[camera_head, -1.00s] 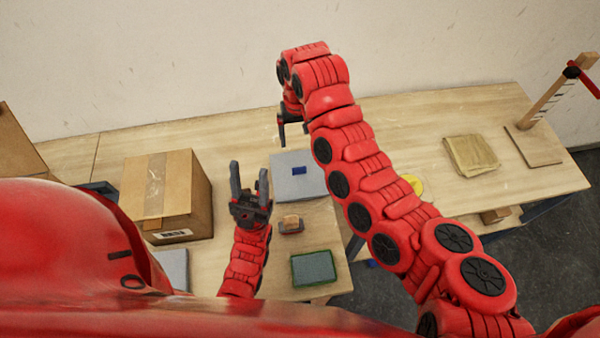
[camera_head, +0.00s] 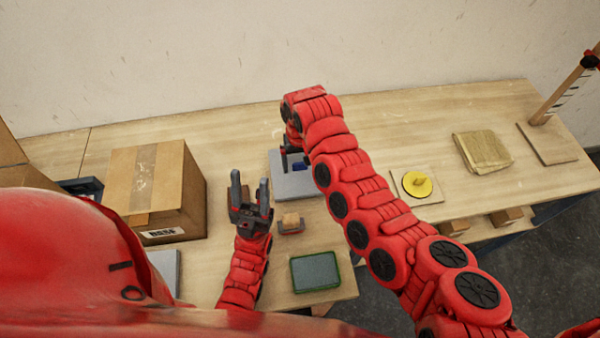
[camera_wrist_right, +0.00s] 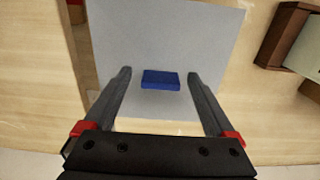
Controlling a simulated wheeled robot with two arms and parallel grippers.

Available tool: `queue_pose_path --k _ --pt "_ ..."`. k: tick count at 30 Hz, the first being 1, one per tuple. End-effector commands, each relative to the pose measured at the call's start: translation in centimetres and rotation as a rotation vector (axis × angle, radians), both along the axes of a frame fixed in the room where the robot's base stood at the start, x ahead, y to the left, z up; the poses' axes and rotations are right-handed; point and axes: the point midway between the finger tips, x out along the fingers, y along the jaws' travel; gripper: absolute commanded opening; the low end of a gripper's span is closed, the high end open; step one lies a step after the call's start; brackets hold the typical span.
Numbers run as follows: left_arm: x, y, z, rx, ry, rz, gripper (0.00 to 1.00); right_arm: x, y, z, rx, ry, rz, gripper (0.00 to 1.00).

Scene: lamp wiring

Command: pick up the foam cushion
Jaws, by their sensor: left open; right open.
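A small blue block (camera_head: 300,167), which looks like the foam cushion, lies on a flat grey square pad (camera_head: 293,187). In the right wrist view the block (camera_wrist_right: 160,84) sits between and beyond the fingertips of my right gripper (camera_wrist_right: 159,74). That gripper is open, its two fingers apart on either side of the block, and I see no contact. In the head view my right gripper (camera_head: 286,160) is over the pad, partly hidden by my own arm. My left gripper (camera_head: 249,183) is open and empty, left of the pad, with fingers pointing up the picture.
A cardboard box (camera_head: 180,205) stands at the left. A small wooden block in a holder (camera_head: 290,223) and a green-edged grey tray (camera_head: 315,271) lie nearer me. A yellow disc (camera_head: 417,184), a folded tan cloth (camera_head: 482,151) and a wooden stand (camera_head: 548,143) are at the right.

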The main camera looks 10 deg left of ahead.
Motion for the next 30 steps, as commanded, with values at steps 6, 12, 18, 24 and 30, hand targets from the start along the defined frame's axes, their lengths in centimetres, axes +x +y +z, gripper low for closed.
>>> queue_pose_path --k 6,12,18,24,30 --pt "-0.01 0.00 0.02 0.000 0.000 0.000 0.50 0.04 0.06 0.01 0.002 -0.001 0.000 0.85" --pt "0.00 0.00 0.02 0.000 0.000 0.000 0.50 0.05 0.06 0.03 0.002 -0.002 0.000 0.49" --pt "-0.01 0.00 0.02 0.000 0.000 0.000 0.50 0.05 0.07 0.04 0.002 -0.002 0.000 0.13" --pt "0.00 0.00 0.03 0.000 0.000 0.000 0.50 0.06 0.07 0.05 0.002 -0.002 0.000 0.00" --pt "0.00 0.00 0.37 0.000 0.000 0.000 0.50 0.08 0.10 0.72 0.002 -0.003 0.001 0.00"
